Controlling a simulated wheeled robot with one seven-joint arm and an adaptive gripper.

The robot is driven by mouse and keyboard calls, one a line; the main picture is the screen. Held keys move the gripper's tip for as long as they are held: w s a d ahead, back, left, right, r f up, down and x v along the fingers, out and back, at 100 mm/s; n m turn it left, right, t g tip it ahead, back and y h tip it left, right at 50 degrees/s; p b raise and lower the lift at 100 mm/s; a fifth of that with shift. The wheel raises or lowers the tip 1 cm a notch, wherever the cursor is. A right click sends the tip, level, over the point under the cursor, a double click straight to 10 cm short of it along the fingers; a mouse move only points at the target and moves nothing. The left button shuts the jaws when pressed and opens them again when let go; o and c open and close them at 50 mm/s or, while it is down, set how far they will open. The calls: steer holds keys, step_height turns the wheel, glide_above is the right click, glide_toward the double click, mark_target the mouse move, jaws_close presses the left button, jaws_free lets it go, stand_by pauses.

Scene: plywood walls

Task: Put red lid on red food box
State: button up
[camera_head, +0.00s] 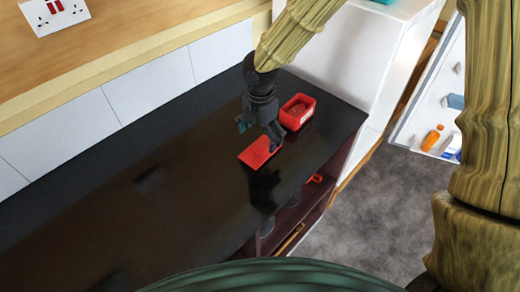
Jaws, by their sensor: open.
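The red lid (255,155) lies flat on the black countertop. The red food box (297,111) stands open at the top just behind and to the right of the lid, with something reddish inside it. My gripper (259,138) is open and points down above the lid's far edge, in front of the box's left side. One finger is over the lid's right side and the other is to the left, past the lid. I cannot tell whether a finger touches the lid.
The black countertop (130,210) is clear to the left. A white tiled wall (150,85) runs behind it. A white cabinet (345,60) stands beyond the box. Below the counter's front edge is an open shelf with a red item (315,179).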

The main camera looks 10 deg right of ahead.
mark_target(261, 147)
step_height(261, 147, down, 3)
steer(key=shift+a+f+p, duration=0.1)
steer(key=shift+f+p, duration=0.05)
steer(key=shift+p, duration=0.35)
steer(key=shift+s+f, duration=0.25)
steer(key=shift+s, duration=0.2)
steer(key=shift+w+f, duration=0.45)
steer(key=shift+f, duration=0.05)
steer(key=shift+s+r, duration=0.2)
steer(key=shift+s, duration=0.05)
steer(key=c, duration=1.2)
steer(key=shift+s, duration=0.1)
steer(key=shift+c, duration=0.9)
steer(key=shift+s+f, duration=0.1)
steer(key=shift+f, duration=0.05)
steer(key=shift+c, duration=0.6)
